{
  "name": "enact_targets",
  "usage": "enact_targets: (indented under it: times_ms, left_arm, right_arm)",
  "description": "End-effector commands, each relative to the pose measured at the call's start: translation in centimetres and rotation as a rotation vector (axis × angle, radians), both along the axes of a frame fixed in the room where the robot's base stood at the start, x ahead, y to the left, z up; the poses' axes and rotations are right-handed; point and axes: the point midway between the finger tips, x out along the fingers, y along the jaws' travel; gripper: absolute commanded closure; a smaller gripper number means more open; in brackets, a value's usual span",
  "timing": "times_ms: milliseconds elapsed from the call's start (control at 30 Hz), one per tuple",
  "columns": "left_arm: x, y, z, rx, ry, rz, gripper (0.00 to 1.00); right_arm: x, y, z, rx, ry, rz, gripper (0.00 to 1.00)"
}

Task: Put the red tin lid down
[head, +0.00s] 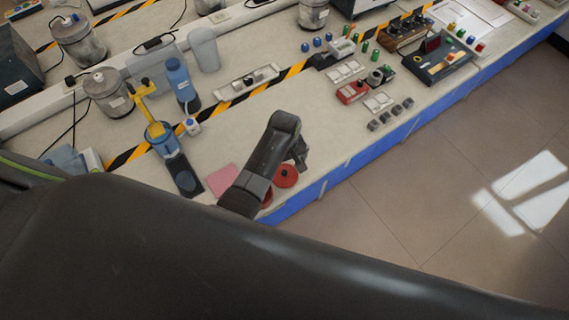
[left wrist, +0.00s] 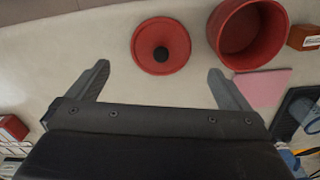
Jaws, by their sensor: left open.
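The red tin lid (head: 286,178) is a round disc with a black knob on top. It lies flat on the pale bench near its front edge. In the left wrist view the lid (left wrist: 150,62) is just beyond and between my fingertips, apart from both fingers. My left gripper (head: 301,158) is open and empty, and its two spread fingers show in the left wrist view (left wrist: 158,72). The open red tin (left wrist: 222,48) stands beside the lid. In the head view my arm hides most of the tin (head: 267,199). My right gripper is not in view.
A pink square (head: 222,180) lies near the tin. A blue clamp-like device (head: 163,140) and a blue bottle (head: 180,80) stand further left. Small coloured parts and a red block (head: 352,93) are to the right. Bare bench lies between them and the lid.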

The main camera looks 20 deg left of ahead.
Motion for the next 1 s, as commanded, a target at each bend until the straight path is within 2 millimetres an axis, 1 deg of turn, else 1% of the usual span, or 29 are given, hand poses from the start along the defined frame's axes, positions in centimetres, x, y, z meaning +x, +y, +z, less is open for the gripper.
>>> enact_targets:
  times_ms: [33,200,300,400,600,1000]
  left_arm:
    - [0.0,0.0,1.2,-0.002,-0.001,0.0,0.0]
    - [0.0,0.0,3.6,-0.001,-0.001,0.0,0.0]
    - [0.0,0.0,4.9,0.0,-0.001,0.0,0.0]
    - [0.0,0.0,5.8,0.0,0.0,0.0,0.0]
    - [-0.1,0.0,6.3,0.001,0.002,-0.001,0.0]
    - [-0.1,0.0,6.2,0.001,0.002,-0.001,0.0]
  right_arm:
    - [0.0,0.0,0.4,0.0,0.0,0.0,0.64]
    - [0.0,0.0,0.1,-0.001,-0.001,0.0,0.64]
    - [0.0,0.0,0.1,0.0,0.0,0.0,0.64]
    - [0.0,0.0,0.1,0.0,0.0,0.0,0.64]
    - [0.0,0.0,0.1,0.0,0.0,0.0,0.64]
    - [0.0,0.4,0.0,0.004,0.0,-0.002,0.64]
